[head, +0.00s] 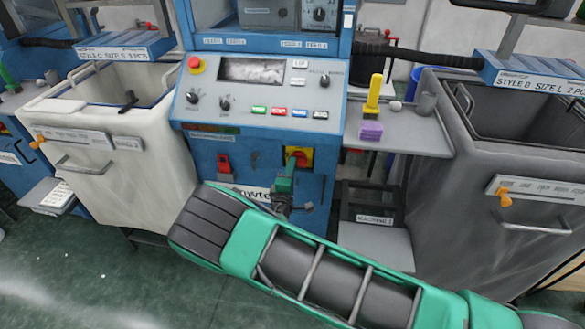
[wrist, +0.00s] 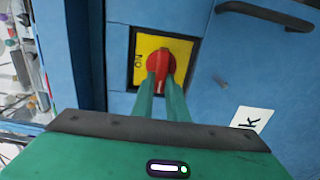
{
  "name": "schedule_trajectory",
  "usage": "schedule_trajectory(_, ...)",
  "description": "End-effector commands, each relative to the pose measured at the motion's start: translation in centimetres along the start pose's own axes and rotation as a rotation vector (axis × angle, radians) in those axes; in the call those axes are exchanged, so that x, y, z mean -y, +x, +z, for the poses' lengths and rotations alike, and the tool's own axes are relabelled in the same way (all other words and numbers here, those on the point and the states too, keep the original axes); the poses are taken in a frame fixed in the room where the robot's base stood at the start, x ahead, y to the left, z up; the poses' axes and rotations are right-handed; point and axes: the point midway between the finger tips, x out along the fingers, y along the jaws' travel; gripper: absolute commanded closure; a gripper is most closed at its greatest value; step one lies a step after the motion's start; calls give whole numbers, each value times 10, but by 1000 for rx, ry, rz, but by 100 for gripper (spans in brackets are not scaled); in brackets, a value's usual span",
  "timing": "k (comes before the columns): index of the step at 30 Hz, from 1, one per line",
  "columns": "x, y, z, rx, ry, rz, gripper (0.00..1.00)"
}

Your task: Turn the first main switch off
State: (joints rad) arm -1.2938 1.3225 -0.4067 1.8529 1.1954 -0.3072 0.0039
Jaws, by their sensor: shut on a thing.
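The main switch is a red rotary knob on a yellow plate (head: 305,153), low on the front of the blue machine. In the wrist view the red knob (wrist: 162,68) has its handle running up and down the picture. The word "ON" shows sideways on the left of the yellow plate (wrist: 140,60). My gripper (wrist: 162,84) is shut on the knob's handle, with one green finger on each side. In the head view my gripper (head: 291,168) reaches the switch from below and hides part of it.
The machine's control panel (head: 258,95) with buttons and a red emergency stop (head: 195,63) is above. A red part (head: 223,163) sits left of the switch. A white bin (head: 110,140) stands left, a grey bin (head: 490,160) right. A side shelf (head: 415,136) holds yellow and purple items.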

Motion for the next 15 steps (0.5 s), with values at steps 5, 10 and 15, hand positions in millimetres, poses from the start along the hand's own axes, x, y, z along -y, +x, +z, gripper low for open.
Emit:
schedule_trajectory(5, 3, -2, -5, -11, 1, -6, 100)
schedule_trajectory(10, 3, -2, -5, -12, 1, -6, 84)
schedule_trajectory(15, 2, -2, -4, -8, 0, -4, 68)
